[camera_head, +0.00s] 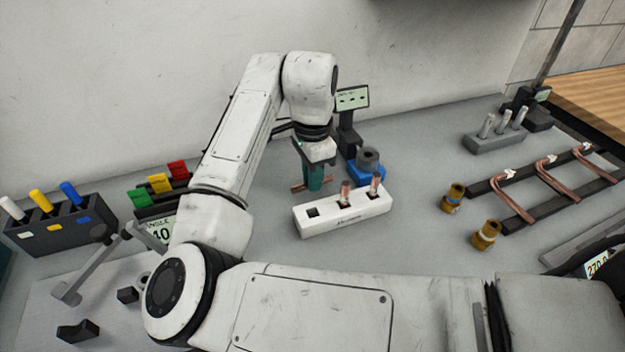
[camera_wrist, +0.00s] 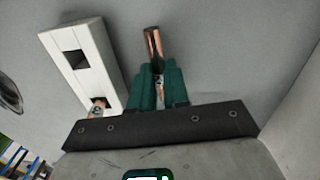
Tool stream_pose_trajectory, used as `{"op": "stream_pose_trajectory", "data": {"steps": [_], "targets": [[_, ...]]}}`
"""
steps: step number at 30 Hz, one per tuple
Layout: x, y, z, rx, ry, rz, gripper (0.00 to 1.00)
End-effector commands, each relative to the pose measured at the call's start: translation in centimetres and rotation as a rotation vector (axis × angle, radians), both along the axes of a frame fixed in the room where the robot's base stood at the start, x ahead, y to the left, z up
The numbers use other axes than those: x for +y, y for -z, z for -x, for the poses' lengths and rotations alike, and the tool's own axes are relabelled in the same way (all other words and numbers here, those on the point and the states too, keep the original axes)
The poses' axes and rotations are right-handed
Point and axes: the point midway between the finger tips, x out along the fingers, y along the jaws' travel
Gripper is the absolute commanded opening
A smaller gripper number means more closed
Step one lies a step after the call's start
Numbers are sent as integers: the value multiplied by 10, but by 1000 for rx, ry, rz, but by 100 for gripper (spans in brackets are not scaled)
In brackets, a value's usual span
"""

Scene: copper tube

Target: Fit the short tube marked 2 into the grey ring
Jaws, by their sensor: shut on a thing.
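My gripper (camera_head: 315,180) has teal fingers and is shut on a short copper tube (camera_head: 297,188), held roughly level behind the white block. The wrist view shows the tube (camera_wrist: 153,42) sticking out past the fingers (camera_wrist: 158,85); a pale mark lies between them, too small to read. The white block (camera_head: 335,222) has an empty left slot and two upright copper tubes (camera_head: 345,192) (camera_head: 375,182) in the others. It also shows in the wrist view (camera_wrist: 88,62). A dark grey ring (camera_head: 368,156) sits on a blue base (camera_head: 366,174), right of my gripper and apart from the held tube.
A small screen (camera_head: 352,99) on a post stands behind the ring. Brass fittings (camera_head: 453,196) (camera_head: 487,234) and a rack of bent copper tubes (camera_head: 545,180) are at right. Coloured-handled tools (camera_head: 45,225) stand at left. The grey bench between the white block and the fittings is clear.

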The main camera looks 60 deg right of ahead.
Motion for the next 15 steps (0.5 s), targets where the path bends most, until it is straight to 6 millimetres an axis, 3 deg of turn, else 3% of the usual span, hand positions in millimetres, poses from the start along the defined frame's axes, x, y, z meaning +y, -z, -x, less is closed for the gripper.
{"op": "stream_pose_trajectory", "data": {"steps": [5,12,15], "targets": [[6,-30,9,-3,3,3,0],[33,-81,44,-7,2,-2,0],[45,-88,64,-5,3,-2,0]]}}
